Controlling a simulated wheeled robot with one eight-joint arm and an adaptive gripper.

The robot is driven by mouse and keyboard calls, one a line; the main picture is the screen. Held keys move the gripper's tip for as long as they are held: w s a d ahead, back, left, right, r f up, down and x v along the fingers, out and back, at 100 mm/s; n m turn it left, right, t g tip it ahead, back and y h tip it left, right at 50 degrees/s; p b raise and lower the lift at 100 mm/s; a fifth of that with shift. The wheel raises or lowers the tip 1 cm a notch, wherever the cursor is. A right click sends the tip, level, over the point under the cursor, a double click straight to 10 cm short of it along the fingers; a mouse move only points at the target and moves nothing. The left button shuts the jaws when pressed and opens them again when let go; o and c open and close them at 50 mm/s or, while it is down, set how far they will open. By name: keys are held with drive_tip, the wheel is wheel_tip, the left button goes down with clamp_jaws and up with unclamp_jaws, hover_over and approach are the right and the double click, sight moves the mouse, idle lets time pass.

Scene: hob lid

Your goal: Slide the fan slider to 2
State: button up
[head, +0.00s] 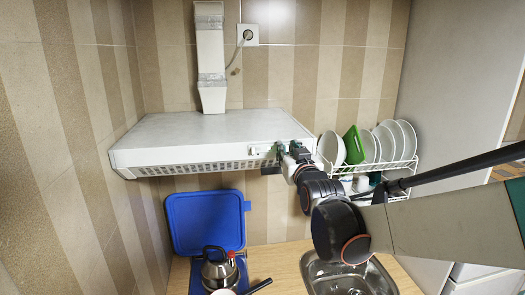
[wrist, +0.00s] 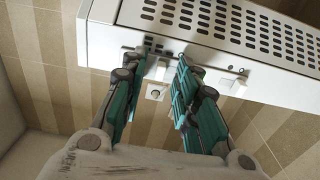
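The white range hood (head: 215,140) hangs on the tiled wall, with controls on its front edge. My gripper (head: 280,150) is at the right part of that front edge and hides the panel there. In the wrist view my gripper (wrist: 162,65) is open, its green fingers apart. A small white slider knob (wrist: 157,70) shows between the fingertips, with a gap visible on the right; contact on the left is unclear. Another white control (wrist: 237,87) sits farther right on the panel. No markings are readable, so I cannot tell which control is the fan slider or its setting.
A dish rack (head: 385,165) with plates stands right of the hood. Below are a blue hob lid (head: 205,220), raised, a kettle (head: 219,268) and a sink (head: 345,275). A duct (head: 211,60) rises from the hood. Space before the hood's left front is free.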

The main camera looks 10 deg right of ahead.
clamp_jaws()
